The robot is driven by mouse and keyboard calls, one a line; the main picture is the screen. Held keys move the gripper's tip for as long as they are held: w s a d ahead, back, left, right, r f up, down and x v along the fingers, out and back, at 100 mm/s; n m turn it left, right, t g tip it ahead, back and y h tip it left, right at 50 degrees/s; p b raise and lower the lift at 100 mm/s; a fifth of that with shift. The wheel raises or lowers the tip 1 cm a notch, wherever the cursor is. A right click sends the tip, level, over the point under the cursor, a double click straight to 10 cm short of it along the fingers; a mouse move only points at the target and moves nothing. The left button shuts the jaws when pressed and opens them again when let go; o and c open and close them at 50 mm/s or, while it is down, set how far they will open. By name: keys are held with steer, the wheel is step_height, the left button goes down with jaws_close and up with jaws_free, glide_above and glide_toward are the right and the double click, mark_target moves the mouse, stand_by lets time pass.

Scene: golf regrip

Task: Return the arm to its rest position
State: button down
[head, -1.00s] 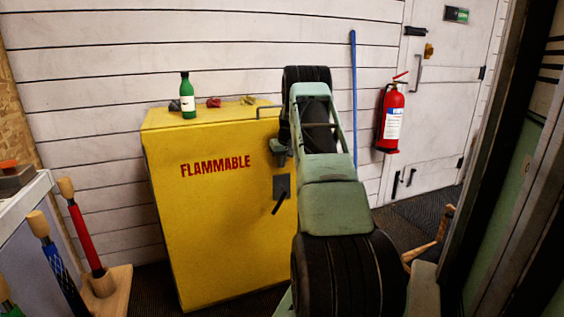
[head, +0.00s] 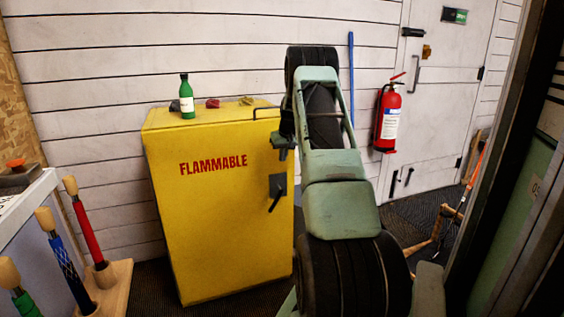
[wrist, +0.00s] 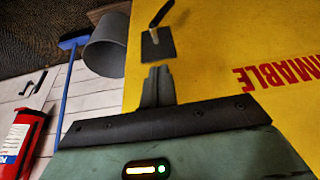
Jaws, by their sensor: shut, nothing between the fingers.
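My arm stands folded upright in the middle of the head view, in front of the yellow flammable cabinet (head: 215,230). My gripper (head: 279,148) sits at the cabinet's right front edge in that view, small and partly hidden by my arm. In the wrist view my gripper (wrist: 158,74) is shut and empty, its fingertips together. The cabinet's dark handle plate (wrist: 158,45) lies just beyond the fingertips in the picture. I cannot tell the exact gap between them.
A green bottle (head: 187,97) and crumpled rags stand on the cabinet. A fire extinguisher (head: 388,117) hangs on the wall at right. Grips on a wooden stand (head: 118,285) are at lower left. The wrist view shows a grey bucket (wrist: 107,48) and blue pole (wrist: 66,85).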

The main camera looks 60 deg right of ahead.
steer(key=v, duration=0.4)
steer(key=shift+s+a+r, duration=0.1)
steer(key=shift+s+r, duration=0.05)
steer(key=shift+r, duration=0.25)
